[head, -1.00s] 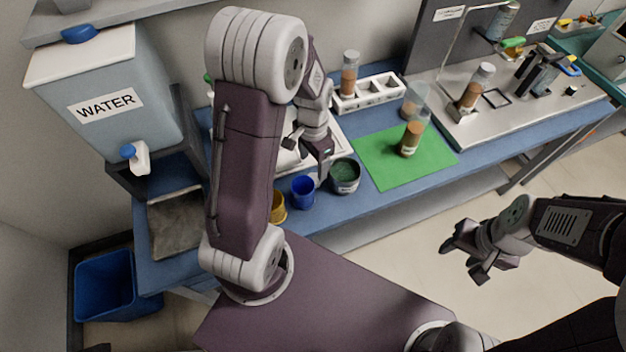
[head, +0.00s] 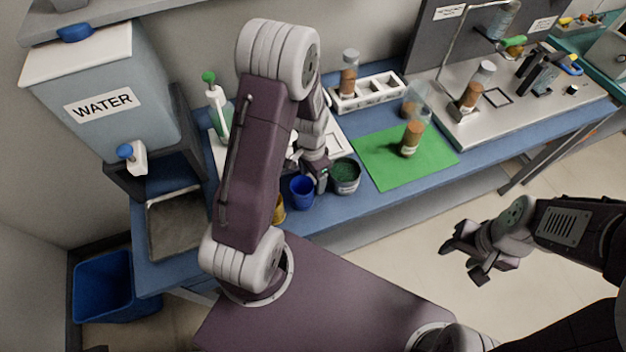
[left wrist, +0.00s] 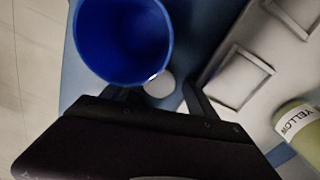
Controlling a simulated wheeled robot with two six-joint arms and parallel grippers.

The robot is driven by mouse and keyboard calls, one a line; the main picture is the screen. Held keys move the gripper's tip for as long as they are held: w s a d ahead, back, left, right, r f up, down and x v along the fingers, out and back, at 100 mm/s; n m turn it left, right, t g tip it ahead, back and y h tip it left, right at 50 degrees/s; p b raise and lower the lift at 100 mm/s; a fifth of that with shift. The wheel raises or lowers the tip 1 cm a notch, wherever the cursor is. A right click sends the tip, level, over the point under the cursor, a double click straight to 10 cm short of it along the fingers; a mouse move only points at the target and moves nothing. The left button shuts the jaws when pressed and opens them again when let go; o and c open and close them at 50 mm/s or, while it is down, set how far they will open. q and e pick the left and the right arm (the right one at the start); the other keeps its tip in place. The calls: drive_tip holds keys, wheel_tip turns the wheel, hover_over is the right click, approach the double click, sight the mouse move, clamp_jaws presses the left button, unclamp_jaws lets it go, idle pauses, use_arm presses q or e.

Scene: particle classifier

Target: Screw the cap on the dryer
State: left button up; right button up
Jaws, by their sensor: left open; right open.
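My left gripper (head: 320,184) is open and low over the bench, between the blue cup (head: 301,191) and the dark pot of green grains (head: 345,176). In the left wrist view its fingers (left wrist: 160,98) stand apart, with a small white round thing (left wrist: 158,84) showing between them. I cannot tell whether this is the cap. The blue cup (left wrist: 123,40) is just beyond the fingers. A tube with brown contents (head: 411,138) stands on the green mat, with a clear cylinder (head: 419,100) behind it. I cannot tell which thing is the dryer. My right gripper (head: 470,260) is open and empty, off the bench.
A white rack (head: 375,98) holds a brown-filled tube (head: 349,72). A metal station (head: 520,95) with another tube (head: 475,88) stands at the right. The water tank (head: 105,100) and a green-topped bottle (head: 217,112) are at the left. The green mat (head: 375,160) is mostly clear.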

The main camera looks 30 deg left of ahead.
use_arm(q)
drive_tip(key=c, duration=1.4)
wheel_tip(320, 180, up, 18)
drive_tip(key=shift+r+p, duration=0.1)
drive_tip(key=shift+p, duration=1.15)
use_arm(e)
wheel_tip(320, 180, up, 2)
drive_tip(key=shift+r, duration=0.2)
drive_tip(key=o, duration=0.6)
use_arm(q)
drive_tip(key=shift+s, duration=0.1)
